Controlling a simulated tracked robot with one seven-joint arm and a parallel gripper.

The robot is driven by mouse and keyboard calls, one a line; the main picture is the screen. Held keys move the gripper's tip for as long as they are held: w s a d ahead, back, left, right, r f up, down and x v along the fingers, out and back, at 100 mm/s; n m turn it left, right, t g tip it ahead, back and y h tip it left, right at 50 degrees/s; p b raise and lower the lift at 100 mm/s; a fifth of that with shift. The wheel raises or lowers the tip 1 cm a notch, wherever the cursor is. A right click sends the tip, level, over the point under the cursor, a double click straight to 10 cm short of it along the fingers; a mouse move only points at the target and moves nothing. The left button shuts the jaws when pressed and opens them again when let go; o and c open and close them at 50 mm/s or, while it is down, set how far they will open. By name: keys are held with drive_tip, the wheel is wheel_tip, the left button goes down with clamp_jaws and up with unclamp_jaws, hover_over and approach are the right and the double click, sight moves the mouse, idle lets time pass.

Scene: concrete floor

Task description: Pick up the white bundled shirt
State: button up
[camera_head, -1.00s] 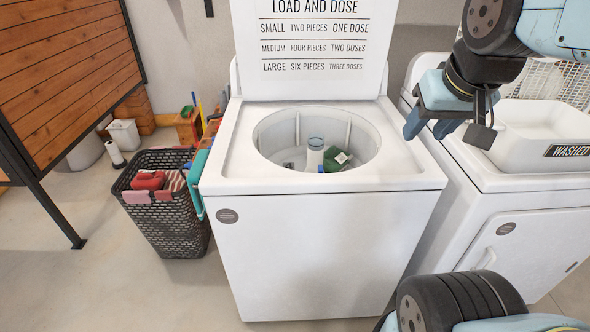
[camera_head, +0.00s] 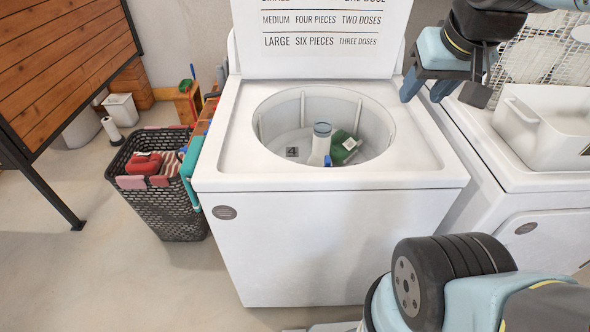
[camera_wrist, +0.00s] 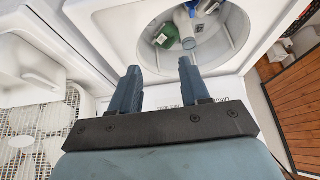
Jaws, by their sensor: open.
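I cannot make out a white bundled shirt for certain. In the washer drum (camera_head: 275,145) a pale upright item with a grey-blue round top (camera_head: 320,143) stands beside a green item with a white label (camera_head: 344,147); the green item also shows in the wrist view (camera_wrist: 167,36). A small dark square tag marked 4 (camera_head: 292,151) is at the drum's left. My gripper (camera_head: 421,94) is open and empty, above the washer's right rear edge, right of the drum opening. In the wrist view its two fingers (camera_wrist: 160,68) point toward the washer top.
The washer's raised lid (camera_head: 315,50) stands behind the drum. A dark woven basket (camera_head: 160,205) with red and striped cloth stands left of the washer (camera_head: 330,235). A white bin (camera_head: 550,125) sits on the machine at right, by a white wire rack. Floor at lower left is clear.

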drive_tip(key=w+a+f+m+g+y, duration=0.1)
drive_tip(key=w+a+f+m, duration=0.1)
drive_tip(key=w+a+f, duration=0.45)
drive_tip(key=w+a+f+m+g, duration=0.15)
drive_tip(key=w+f, duration=0.25)
drive_tip(key=w, duration=0.5)
drive_tip(key=w+a+f+m, duration=0.1)
drive_tip(key=w+a+f, duration=0.1)
drive_tip(key=f, duration=0.6)
drive_tip(key=w+a+f+m+g, duration=0.1)
drive_tip(key=w+a+f, duration=0.2)
drive_tip(key=f, duration=0.5)
drive_tip(key=w+a+f+m, duration=0.1)
drive_tip(key=w+a+f, duration=0.2)
drive_tip(key=f, duration=0.5)
drive_tip(key=shift+a+f+m+g+y, duration=0.25)
drive_tip(key=shift+f+m+g+y, duration=0.1)
drive_tip(key=shift+y, duration=0.05)
drive_tip(key=shift+w+a+f, duration=0.1)
drive_tip(key=shift+a+f, duration=0.05)
drive_tip(key=shift+f, duration=1.15)
drive_tip(key=shift+w+a+f, duration=0.1)
drive_tip(key=shift+a+f, duration=0.05)
drive_tip(key=shift+f, duration=1.15)
drive_tip(key=shift+c, duration=0.3)
clamp_jaws()
